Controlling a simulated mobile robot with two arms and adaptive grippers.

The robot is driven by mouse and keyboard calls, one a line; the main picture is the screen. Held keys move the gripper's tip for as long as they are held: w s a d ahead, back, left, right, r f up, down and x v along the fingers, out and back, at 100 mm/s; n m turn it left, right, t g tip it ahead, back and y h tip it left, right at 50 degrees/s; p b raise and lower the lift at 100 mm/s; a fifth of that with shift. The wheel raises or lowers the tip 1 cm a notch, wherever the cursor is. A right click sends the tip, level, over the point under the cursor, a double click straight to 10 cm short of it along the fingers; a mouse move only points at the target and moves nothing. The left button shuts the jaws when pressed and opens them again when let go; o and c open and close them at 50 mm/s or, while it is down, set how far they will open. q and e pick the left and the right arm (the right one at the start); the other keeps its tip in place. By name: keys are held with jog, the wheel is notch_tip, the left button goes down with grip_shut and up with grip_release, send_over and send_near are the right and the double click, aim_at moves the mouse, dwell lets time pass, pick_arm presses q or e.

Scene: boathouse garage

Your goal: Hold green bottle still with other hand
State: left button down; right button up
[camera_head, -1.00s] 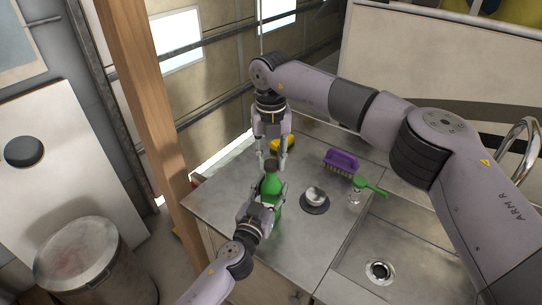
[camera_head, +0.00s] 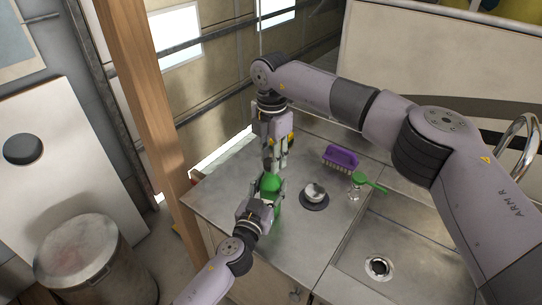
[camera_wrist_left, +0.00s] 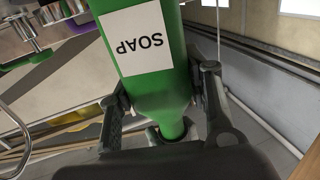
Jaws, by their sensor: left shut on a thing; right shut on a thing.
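The green bottle (camera_head: 270,183) stands near the left edge of the metal counter. My left gripper (camera_head: 266,196) is shut around its body from the near side. In the left wrist view the bottle (camera_wrist_left: 172,95) lies between both fingers, and its white SOAP label (camera_wrist_left: 137,40) faces the camera. My right gripper (camera_head: 273,158) points down from above and is shut on the dark cap (camera_head: 268,163) at the bottle's top. Whether the cap touches the neck is hard to tell; the fingers partly hide it.
A sink (camera_head: 405,250) is at the right, a wooden post (camera_head: 150,100) at the left.

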jog(key=m, duration=0.7)
jog(key=shift+s+m, duration=0.1)
jog(key=shift+m, duration=0.3)
jog(key=m, duration=0.3)
jog(key=shift+s+m, duration=0.1)
jog(key=shift+m, duration=0.3)
jog(key=shift+s+a+f+m, duration=0.1)
jog(key=shift+a+m, duration=0.05)
jog(key=shift+m, duration=1.85)
jog(key=o, duration=0.7)
